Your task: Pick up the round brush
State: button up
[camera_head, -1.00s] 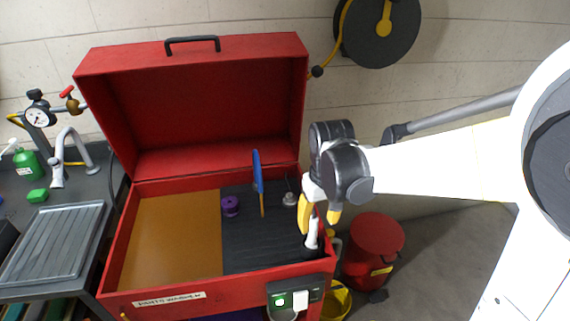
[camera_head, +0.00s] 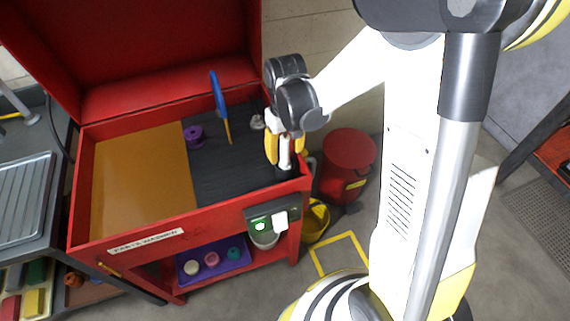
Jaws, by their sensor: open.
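A small upright piece with a white handle (camera_head: 284,156) and a dark round base (camera_head: 287,173) stands in the front right corner of the red parts washer's basin. It looks like the round brush, though its bristles are not clear. My gripper (camera_head: 286,153) points down over it, with its yellow fingers apart on either side of the white handle. Whether the fingers touch the handle cannot be told. A blue tool with a yellow-orange shaft (camera_head: 218,98) stands tilted in the basin, to the left of my gripper.
The red parts washer (camera_head: 215,208) has raised walls and an open lid. Inside are a purple spool (camera_head: 194,136), a small grey-white item (camera_head: 257,122) and a tan panel (camera_head: 140,190). A red bin (camera_head: 347,163) and yellow bucket (camera_head: 315,220) stand at the right.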

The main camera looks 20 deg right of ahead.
jog(key=shift+f, duration=0.6)
grip_shut()
jog(key=shift+r, duration=0.1)
